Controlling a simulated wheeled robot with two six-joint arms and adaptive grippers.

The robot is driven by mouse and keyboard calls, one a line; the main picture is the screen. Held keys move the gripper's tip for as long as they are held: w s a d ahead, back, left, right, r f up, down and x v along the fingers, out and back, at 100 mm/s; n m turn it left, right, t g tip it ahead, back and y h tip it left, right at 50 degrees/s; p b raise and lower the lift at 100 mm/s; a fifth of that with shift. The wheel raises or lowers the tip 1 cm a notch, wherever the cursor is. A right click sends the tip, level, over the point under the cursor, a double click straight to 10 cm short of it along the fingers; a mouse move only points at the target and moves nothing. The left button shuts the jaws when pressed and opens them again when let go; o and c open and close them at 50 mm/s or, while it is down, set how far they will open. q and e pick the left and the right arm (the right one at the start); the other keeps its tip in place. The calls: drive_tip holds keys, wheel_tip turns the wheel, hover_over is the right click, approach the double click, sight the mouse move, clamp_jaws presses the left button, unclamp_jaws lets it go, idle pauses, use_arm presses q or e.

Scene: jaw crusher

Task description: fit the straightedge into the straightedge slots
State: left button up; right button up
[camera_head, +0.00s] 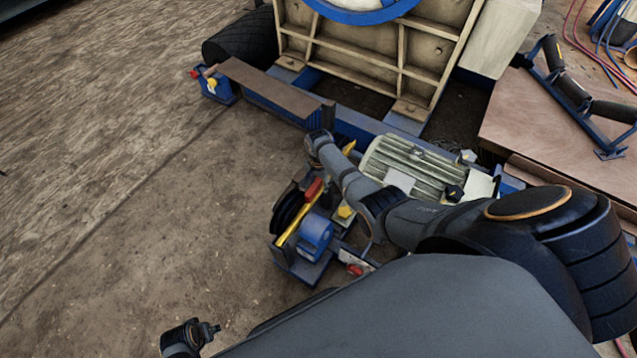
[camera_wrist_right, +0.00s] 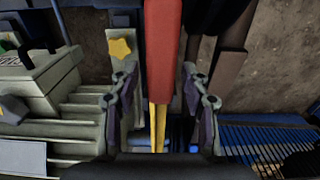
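A long yellow bar with a red grip, which I take for the straightedge (camera_head: 297,222), lies across the blue holder beside the motor. Its red part (camera_wrist_right: 164,50) and narrow yellow strips (camera_wrist_right: 159,125) run up the middle of the right wrist view. My right gripper (camera_wrist_right: 160,85) is open, with one finger on each side of the red part and small gaps showing. In the head view its fingers are hidden at the arm's end. My left wrist (camera_head: 190,337) is low at the bottom left, away from the bar; its fingers are unclear. I cannot make out the slots.
The blue machine frame (camera_head: 275,95) lies behind. A wooden board (camera_head: 560,135) holds a roller bracket at right. The ground (camera_head: 130,220) at left is clear.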

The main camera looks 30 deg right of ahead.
drive_tip(key=shift+f, duration=0.1)
wheel_tip(320, 180, up, 12)
idle(0.5)
idle(0.6)
drive_tip(key=s+a+f+n+t, duration=0.1)
drive_tip(key=s+f+n, duration=0.55)
drive_tip(key=s, duration=0.65)
drive_tip(key=s+f+n, duration=0.6)
drive_tip(key=s+f, duration=0.1)
drive_tip(key=s, duration=0.6)
use_arm(q)
wheel_tip(320, 180, up, 7)
drive_tip(key=p, duration=0.3)
drive_tip(key=s+a+r+p, duration=0.1)
drive_tip(key=s+a+p, duration=0.1)
drive_tip(key=s+p, duration=1.4)
drive_tip(key=p, duration=0.5)
drive_tip(key=shift+a+r+p, duration=0.25)
drive_tip(key=shift+r+p, duration=0.05)
drive_tip(key=shift+r, duration=0.1)
use_arm(e)
drive_tip(key=s+d+r, duration=0.1)
drive_tip(key=s, duration=0.7)
drive_tip(key=s+d+r, duration=0.1)
drive_tip(key=s+d, duration=0.1)
drive_tip(key=s, duration=0.7)
drive_tip(key=shift+d+r+h, duration=0.3)
drive_tip(key=shift+h, duration=0.1)
